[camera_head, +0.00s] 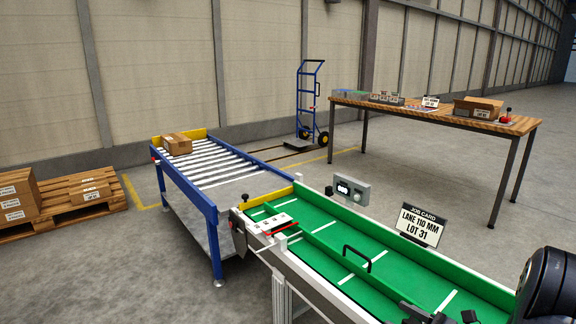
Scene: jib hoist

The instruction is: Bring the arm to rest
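Part of my dark arm (545,285) shows at the lower right corner, over the near end of the green conveyor bed (400,262). Dark parts at the bottom edge look like my gripper (430,314), low over the bed and cut off by the frame. Its fingertips do not show clearly, so I cannot tell whether it is open or shut, or whether it holds anything. A black handle (357,258) stands on the green divider, up and left of the gripper and apart from it.
A job card (420,226) reading "LANE 110 MM LOT 31" and a grey control box (351,190) stand along the far rail. A blue roller conveyor (187,195) bears a carton (177,144). A wooden table (440,113), hand truck (311,105) and pallet (75,208) stand beyond.

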